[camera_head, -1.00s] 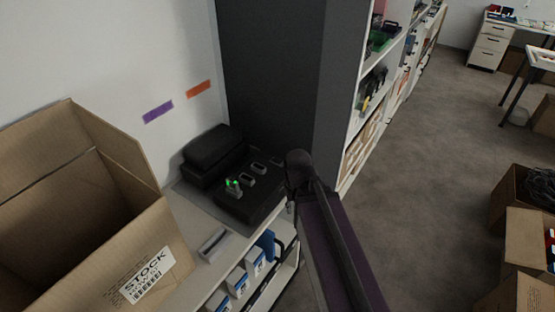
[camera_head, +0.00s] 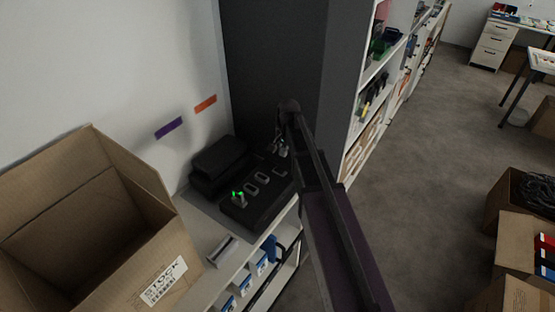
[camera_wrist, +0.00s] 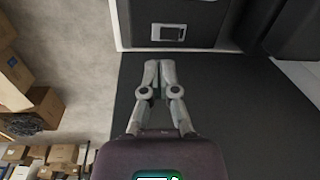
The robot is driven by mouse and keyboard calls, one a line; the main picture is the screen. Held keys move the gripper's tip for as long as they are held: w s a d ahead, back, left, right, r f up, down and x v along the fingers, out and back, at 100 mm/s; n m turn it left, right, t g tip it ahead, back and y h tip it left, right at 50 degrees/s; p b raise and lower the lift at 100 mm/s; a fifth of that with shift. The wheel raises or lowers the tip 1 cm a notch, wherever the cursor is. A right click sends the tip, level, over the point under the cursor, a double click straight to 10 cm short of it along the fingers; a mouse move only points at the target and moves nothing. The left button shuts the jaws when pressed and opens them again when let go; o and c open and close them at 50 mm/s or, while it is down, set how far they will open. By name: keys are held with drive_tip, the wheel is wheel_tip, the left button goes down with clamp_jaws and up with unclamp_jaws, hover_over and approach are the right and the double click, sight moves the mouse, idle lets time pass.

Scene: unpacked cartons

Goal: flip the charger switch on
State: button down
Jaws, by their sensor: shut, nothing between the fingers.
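The black charger (camera_head: 236,213) lies on the white shelf top, against the tall dark cabinet. Several grey-rimmed slots run along its top. A small grey piece with green lights (camera_head: 238,198) stands at its near left end. My gripper (camera_head: 283,150) is at the charger's far right end, partly hidden by my arm. In the wrist view my gripper (camera_wrist: 159,66) has its fingers together and empty. Ahead of the tips is a dark face (camera_wrist: 205,30) with a pale-rimmed rectangle (camera_wrist: 168,32); I cannot tell whether this is the switch. The switch position is not readable.
An open cardboard carton (camera_head: 105,225) stands left of the charger. A black case (camera_head: 217,160) sits behind it by the wall. The tall dark cabinet (camera_head: 270,70) rises close beyond my gripper. Floor to the right is open, with cartons (camera_head: 525,240) at the right edge.

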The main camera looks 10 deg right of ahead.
sight(278, 169)
drive_tip(key=shift+m, duration=0.7)
drive_tip(key=w, duration=0.1)
drive_tip(key=w+r, duration=0.1)
drive_tip(key=w+r+p, duration=0.1)
drive_tip(key=w, duration=0.1)
drive_tip(key=shift+f, duration=0.15)
drive_tip(key=f+b, duration=0.9)
drive_tip(key=w+a+f+b, duration=0.1)
drive_tip(key=f+b, duration=0.3)
drive_tip(key=shift+f+b, duration=0.35)
drive_tip(key=shift+b, duration=0.05)
drive_tip(key=shift+d, duration=0.1)
idle(0.4)
